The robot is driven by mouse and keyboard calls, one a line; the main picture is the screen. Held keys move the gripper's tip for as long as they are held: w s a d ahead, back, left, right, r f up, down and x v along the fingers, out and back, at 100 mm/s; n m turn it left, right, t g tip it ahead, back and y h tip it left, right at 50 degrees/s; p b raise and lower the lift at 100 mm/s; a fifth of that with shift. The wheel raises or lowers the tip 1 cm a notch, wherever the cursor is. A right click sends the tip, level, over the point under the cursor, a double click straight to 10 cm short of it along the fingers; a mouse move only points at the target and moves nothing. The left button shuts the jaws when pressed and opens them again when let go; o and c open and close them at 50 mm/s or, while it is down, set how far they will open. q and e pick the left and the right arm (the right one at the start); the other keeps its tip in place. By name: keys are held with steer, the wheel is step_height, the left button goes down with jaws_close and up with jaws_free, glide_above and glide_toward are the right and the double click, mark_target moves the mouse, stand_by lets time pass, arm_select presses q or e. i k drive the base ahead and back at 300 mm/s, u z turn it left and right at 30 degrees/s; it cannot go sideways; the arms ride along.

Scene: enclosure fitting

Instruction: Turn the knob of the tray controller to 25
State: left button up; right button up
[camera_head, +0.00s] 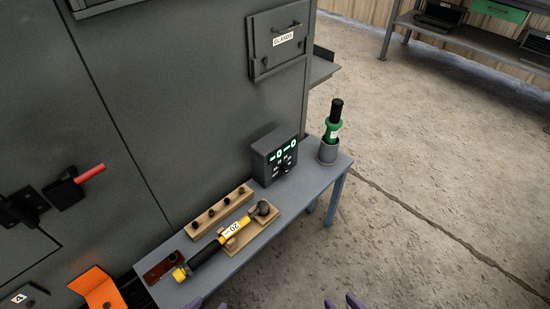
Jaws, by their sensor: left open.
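The controller (262,166) is a dark grey box at the back of the narrow bench, against the cabinet. Its front has two lit green-white displays that look like they read 0, and small buttons below. A small dark knob (284,169) seems to sit low on that front; its pointer and scale are too small to read. Only the purple fingertips of my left gripper (209,304) show at the bottom edge, spread apart and empty. The fingertips of my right gripper (341,303) show further right, also apart and empty. Both are well short of the controller.
On the bench (318,182), a green-and-black tool (333,122) stands in a grey cup (328,152) right of the controller. A yellow-and-black tool (217,245) and a wooden rack (220,211) with dark pegs lie in front. The cabinet (180,90) rises behind.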

mark_target(285, 168)
steer(key=k, duration=0.5)
steer(key=z, duration=1.15)
steer(key=i, duration=0.95)
steer(key=u, duration=2.5)
